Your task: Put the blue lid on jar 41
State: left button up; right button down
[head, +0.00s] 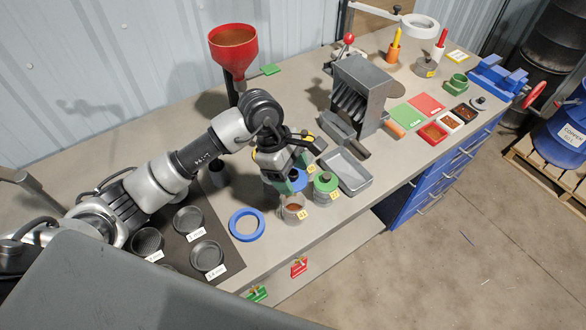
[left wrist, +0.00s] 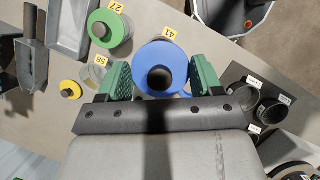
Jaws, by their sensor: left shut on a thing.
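The blue lid (head: 298,181) is in my left gripper (head: 285,173). In the left wrist view the blue lid (left wrist: 143,56), with a dark knob, fills the gap between the green finger pads of the gripper (left wrist: 160,72). Jar 41 (head: 293,210) stands on the bench with its top open and brownish scrap inside. In the head view the lid shows above and behind the jar's mouth, apart from it. In the left wrist view the lid hides most of jar 41, and its label (left wrist: 166,34) shows at the lid's edge. My right gripper is not in view.
Jar 27 (head: 326,184), with a green lid, stands close on the right. Jar 58 (left wrist: 94,74) is open, with a yellow lid (left wrist: 71,89) nearby. A grey tray (head: 345,171) lies behind. A blue ring (head: 246,225) lies on the bench left of jar 41, near the front edge.

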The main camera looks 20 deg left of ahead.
aim_at(293, 183)
pick_arm(q)
jog(key=shift+f, duration=0.35)
jog(key=shift+f+b, duration=0.3)
jog(key=shift+f, duration=0.05)
jog(key=shift+w+f+b, duration=0.15)
jog(key=shift+f+b, duration=0.1)
jog(key=shift+f, duration=0.3)
jog(key=shift+w+f+b, duration=0.15)
jog(key=shift+f+b, duration=0.1)
jog(key=shift+f, duration=0.6)
notch_tip(293, 183, down, 5)
jog(key=b, duration=0.3)
jog(key=shift+b, duration=0.4)
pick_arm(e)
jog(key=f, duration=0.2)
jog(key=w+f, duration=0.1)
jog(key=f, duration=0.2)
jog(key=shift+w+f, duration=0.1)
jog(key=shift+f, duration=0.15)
pick_arm(q)
jog(key=shift+s+b, duration=0.1)
jog(key=shift+b, duration=0.2)
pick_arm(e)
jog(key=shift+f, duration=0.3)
